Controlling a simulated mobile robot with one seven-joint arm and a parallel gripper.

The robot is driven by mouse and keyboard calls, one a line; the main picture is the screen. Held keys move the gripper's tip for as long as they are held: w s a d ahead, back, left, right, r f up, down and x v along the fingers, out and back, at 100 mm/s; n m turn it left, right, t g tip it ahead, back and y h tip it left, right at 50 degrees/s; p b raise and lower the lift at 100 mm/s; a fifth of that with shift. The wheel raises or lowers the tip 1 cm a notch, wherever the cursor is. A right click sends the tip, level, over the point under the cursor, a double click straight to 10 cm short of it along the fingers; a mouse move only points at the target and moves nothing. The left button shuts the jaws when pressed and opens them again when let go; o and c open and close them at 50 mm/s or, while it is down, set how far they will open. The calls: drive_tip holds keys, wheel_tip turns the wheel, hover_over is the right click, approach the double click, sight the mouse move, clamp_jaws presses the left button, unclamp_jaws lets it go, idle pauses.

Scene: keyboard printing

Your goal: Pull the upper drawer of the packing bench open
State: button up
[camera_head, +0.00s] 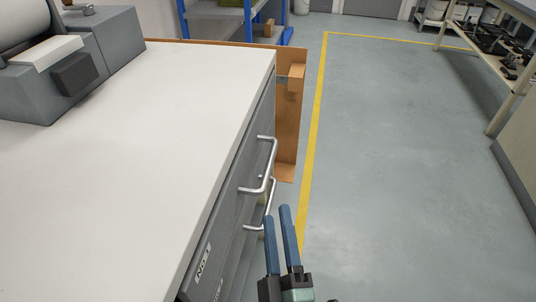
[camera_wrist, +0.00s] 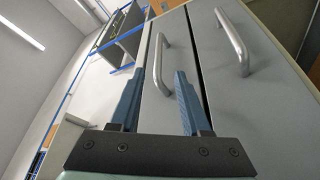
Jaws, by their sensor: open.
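The packing bench has a white top (camera_head: 150,130) and grey drawer fronts on its right side. The upper drawer (camera_head: 222,215) looks shut, and its front carries a "NO.1" label. Its silver bar handle (camera_head: 272,160) stands out from the front; in the wrist view this handle (camera_wrist: 160,66) shows between and beyond my fingertips. The lower drawer's handle (camera_head: 270,207) is partly hidden in the head view; it is clear at the right of the wrist view (camera_wrist: 233,42). My gripper (camera_head: 277,213) is open and empty, in front of the drawers. No contact with a handle is visible.
A grey machine with a roll (camera_head: 75,60) stands on the bench top. Brown cardboard (camera_head: 287,130) stands past the bench's far end. The grey floor (camera_head: 400,160) to the right is clear, with a yellow line (camera_head: 314,130). A table with shelves (camera_head: 500,60) is at far right.

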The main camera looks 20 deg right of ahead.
sight(269, 161)
drive_tip(key=p+x, duration=0.2)
drive_tip(key=x, duration=1)
drive_tip(key=shift+w+d, duration=0.1)
clamp_jaws()
idle(1.1)
